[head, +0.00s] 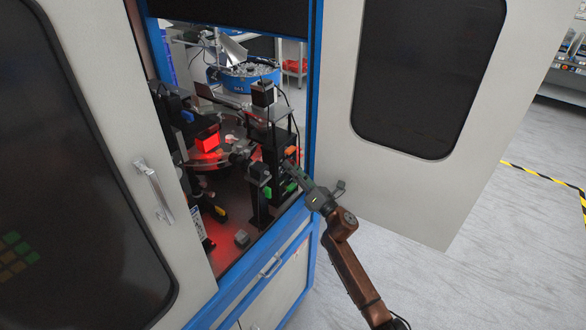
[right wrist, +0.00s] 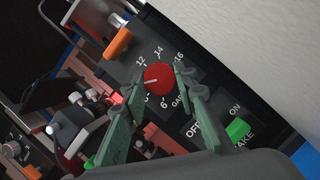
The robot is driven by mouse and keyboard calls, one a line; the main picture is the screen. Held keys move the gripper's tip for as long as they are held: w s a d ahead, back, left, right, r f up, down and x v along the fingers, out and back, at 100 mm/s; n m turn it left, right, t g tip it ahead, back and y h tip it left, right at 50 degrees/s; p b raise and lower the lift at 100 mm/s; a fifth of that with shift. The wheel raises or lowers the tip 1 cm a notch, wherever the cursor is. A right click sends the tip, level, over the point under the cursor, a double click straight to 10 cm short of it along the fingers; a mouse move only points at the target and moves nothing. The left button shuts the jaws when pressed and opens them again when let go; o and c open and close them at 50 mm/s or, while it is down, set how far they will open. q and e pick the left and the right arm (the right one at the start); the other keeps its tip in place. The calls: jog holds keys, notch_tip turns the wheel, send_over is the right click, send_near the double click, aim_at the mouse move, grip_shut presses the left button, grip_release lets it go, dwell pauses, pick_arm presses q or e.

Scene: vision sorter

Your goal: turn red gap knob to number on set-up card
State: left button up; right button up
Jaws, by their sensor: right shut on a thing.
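The red gap knob (right wrist: 158,79) is on a dark panel in the right wrist view. Its white pointer line points left and slightly down. 12, 14 and 16 are printed above it and 6 below; the mark to its left is partly covered by a finger. My right gripper (right wrist: 161,86) has its two green fingers on either side of the knob, shut on it. In the head view, my right gripper (head: 291,170) reaches into the machine's open doorway and the knob cannot be made out. A white printed sheet (head: 198,223) stands by the left door edge, its text unreadable. My left gripper is not in view.
A green switch (right wrist: 238,129) marked ON and OFF is close to the knob, and an orange part (right wrist: 118,43) is above it. The open right door (head: 400,190) and left door (head: 105,130) flank the opening. A blue-rimmed bowl (head: 243,85) is at the back.

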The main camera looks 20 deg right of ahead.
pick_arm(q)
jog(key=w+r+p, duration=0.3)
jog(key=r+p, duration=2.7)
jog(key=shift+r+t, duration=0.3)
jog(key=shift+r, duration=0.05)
pick_arm(e)
jog(key=shift+d+r+m+g+h, duration=0.15)
jog(key=shift+m+g, duration=1.3)
jog(key=shift+m, duration=2.6)
jog(key=shift+r+m+g+h, duration=0.25)
jog(key=shift+m+g, duration=1.15)
jog(key=shift+m, duration=2.7)
jog(key=shift+d+r+m+g+h, duration=0.15)
jog(key=shift+m+g, duration=1.3)
jog(key=shift+m, duration=2.6)
jog(key=shift+a, duration=0.1)
jog(key=o, duration=1.2)
jog(key=shift+w, duration=0.1)
jog(key=shift+c, duration=0.2)
jog(key=shift+r, duration=0.1)
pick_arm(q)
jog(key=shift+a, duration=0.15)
